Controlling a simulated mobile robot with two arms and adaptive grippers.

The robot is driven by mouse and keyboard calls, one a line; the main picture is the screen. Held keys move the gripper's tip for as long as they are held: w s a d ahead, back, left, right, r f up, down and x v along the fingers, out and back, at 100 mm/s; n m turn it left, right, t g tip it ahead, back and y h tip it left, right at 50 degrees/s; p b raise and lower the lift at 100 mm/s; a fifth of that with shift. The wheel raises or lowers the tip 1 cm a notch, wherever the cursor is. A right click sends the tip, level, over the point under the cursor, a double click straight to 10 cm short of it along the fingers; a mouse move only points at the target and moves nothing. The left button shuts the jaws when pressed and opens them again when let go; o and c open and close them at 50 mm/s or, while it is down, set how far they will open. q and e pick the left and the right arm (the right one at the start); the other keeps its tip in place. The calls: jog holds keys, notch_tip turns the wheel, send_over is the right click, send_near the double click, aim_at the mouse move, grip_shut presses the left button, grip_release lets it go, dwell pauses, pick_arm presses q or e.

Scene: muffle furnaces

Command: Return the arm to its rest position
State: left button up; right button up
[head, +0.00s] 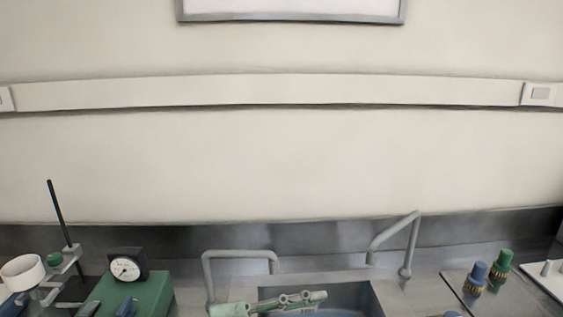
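Neither my left nor my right gripper can be made out in the head view, and no arm of mine is clearly visible. The view is mostly a plain cream wall (280,160) above a grey bench. The muffle furnaces are not in view.
A sink (335,280) has grey bent pipes (240,254) and a pale green jointed fitting (285,303) over it. At left are a stand with a black rod (57,215), a white cup (22,272) and a green box with a dial (126,268). Blue (477,275) and green (502,264) knobs are at right.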

pick_arm(q)
jog(key=w+a+r+n+t+y, duration=0.2)
jog(key=w+a+n+t+y, duration=0.25)
jog(key=a+n+t, duration=0.3)
jog(key=w+a+r+n+t+y, duration=0.2)
jog(key=w+a+n+t+y, duration=0.1)
jog(key=a+n+t+y, duration=0.5)
jog(key=s+a+f+n+g+y, duration=0.25)
jog(key=a+f+n, duration=0.2)
jog(key=f, duration=0.35)
jog(key=s+a+f+n+g+y, duration=0.1)
jog(key=a+f+n+y, duration=0.3)
jog(key=f, duration=0.4)
jog(key=s+a+f+m+g, duration=0.1)
jog(key=s+f+m+g, duration=0.1)
jog(key=s+f+g, duration=0.65)
jog(key=s+f+m+g, duration=0.1)
jog(key=s+f+g, duration=0.3)
jog(key=s+f, duration=0.85)
jog(key=s+f+g+b, duration=0.1)
jog(key=s+f+b, duration=0.25)
jog(key=f, duration=2.25)
jog(key=s+a+f+g+b, duration=0.1)
jog(key=s+a+f, duration=0.2)
jog(key=s+f, duration=1.4)
jog(key=shift+a+f+m+h, duration=0.15)
jog(key=shift+m+h, duration=0.15)
jog(key=shift+m, duration=0.1)
